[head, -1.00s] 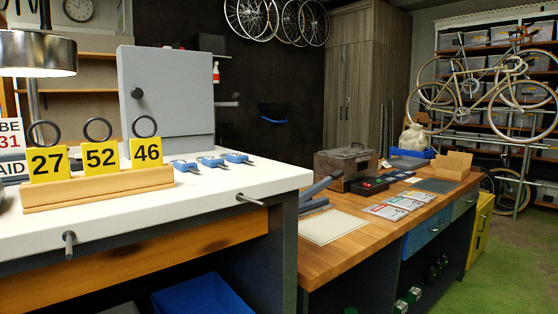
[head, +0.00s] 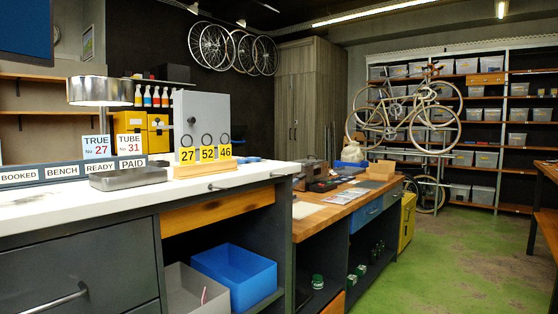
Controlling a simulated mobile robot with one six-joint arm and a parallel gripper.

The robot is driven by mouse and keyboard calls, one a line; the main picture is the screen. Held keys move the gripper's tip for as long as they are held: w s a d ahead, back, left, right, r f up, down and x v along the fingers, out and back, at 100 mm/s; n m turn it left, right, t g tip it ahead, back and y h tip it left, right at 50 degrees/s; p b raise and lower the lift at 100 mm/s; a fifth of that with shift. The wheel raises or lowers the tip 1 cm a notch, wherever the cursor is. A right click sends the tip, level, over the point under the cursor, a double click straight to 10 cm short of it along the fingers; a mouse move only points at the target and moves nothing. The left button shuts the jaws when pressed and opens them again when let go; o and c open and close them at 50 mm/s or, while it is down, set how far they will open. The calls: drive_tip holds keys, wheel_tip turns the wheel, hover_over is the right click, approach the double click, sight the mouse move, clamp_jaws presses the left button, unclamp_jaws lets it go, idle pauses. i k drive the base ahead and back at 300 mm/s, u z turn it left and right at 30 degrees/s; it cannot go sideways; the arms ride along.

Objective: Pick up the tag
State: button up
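Three yellow tags numbered 27 (head: 188,155), 52 (head: 207,153) and 46 (head: 225,152) stand upright in a wooden block (head: 203,171) on the white counter. Each has a dark ring above it. The TRUE card is above READY and the TUBE card above PAID. My gripper is not in view.
The white counter (head: 40,212) has a lamp (head: 100,91), a grey metal tray (head: 128,179) and a grey cabinet (head: 200,112). A lower wooden bench (head: 312,222) adjoins it at right. Blue (head: 235,272) and grey bins sit below. Green floor (head: 440,265) is clear at right.

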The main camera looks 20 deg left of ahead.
sight(224, 150)
drive_tip(key=z, duration=0.05)
drive_tip(key=k, duration=0.6)
drive_tip(key=u, duration=1)
drive_tip(key=i, duration=0.8)
